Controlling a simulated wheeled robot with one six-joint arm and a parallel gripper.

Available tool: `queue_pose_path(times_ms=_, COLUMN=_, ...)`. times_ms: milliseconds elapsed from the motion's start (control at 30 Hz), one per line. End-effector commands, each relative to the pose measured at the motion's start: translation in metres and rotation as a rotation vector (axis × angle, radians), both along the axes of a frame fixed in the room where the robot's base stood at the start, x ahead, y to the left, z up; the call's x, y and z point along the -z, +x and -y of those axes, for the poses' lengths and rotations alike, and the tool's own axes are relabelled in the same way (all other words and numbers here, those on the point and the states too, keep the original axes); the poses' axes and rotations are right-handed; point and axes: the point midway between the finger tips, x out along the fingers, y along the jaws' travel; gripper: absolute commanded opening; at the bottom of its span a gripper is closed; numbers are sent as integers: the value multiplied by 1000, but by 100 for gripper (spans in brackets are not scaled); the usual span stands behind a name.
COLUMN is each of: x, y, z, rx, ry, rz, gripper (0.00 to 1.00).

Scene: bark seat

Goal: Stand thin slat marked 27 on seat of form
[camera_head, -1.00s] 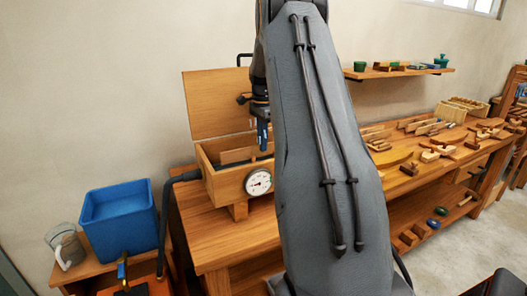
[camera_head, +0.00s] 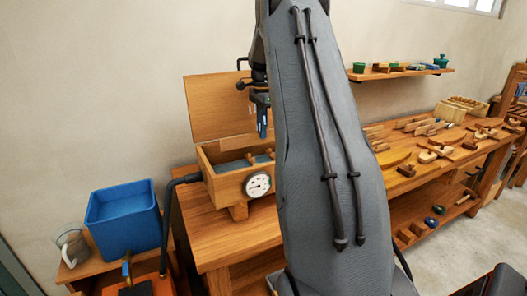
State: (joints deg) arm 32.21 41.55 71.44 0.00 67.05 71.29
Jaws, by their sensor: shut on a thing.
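My gripper (camera_head: 262,134) points down over an open wooden box (camera_head: 224,189) with a round dial on its front. Much of the gripper is hidden behind my arm. It is shut on a thin wooden piece that barely stands out against the raised lid (camera_head: 217,107); I take this for the slat, but no number 27 can be read. The box shows a grey-blue inside below the gripper. A form with a seat cannot be made out for certain. A curved yellowish wooden piece (camera_head: 393,158) lies on the workbench to the right of my arm.
The long workbench (camera_head: 208,255) carries several small wooden pieces at the right. A dark hose (camera_head: 166,212) runs to the box's left side. A blue tub (camera_head: 124,229) and a glass jug (camera_head: 72,246) stand at the left. A wall shelf (camera_head: 397,73) hangs behind.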

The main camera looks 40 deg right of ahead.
Motion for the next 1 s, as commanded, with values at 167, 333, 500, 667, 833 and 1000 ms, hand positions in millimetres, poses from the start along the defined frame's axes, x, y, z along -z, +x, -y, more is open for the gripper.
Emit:
queue_pose_path(times_ms=167, x=-13, y=0, z=0, rx=0, ry=-1, rz=2, gripper=0)
queue_pose_path(times_ms=333, x=-24, y=0, z=0, rx=0, ry=-1, rz=2, gripper=0)
queue_pose_path(times_ms=500, x=-35, y=0, z=0, rx=0, ry=0, rz=1, gripper=0)
queue_pose_path(times_ms=667, x=-45, y=0, z=0, rx=0, ry=-1, rz=2, gripper=0)
queue_pose_path(times_ms=833, x=-55, y=0, z=0, rx=0, ry=0, rz=1, gripper=0)
queue_pose_path(times_ms=1000, x=-64, y=0, z=0, rx=0, ry=0, rz=1, gripper=0)
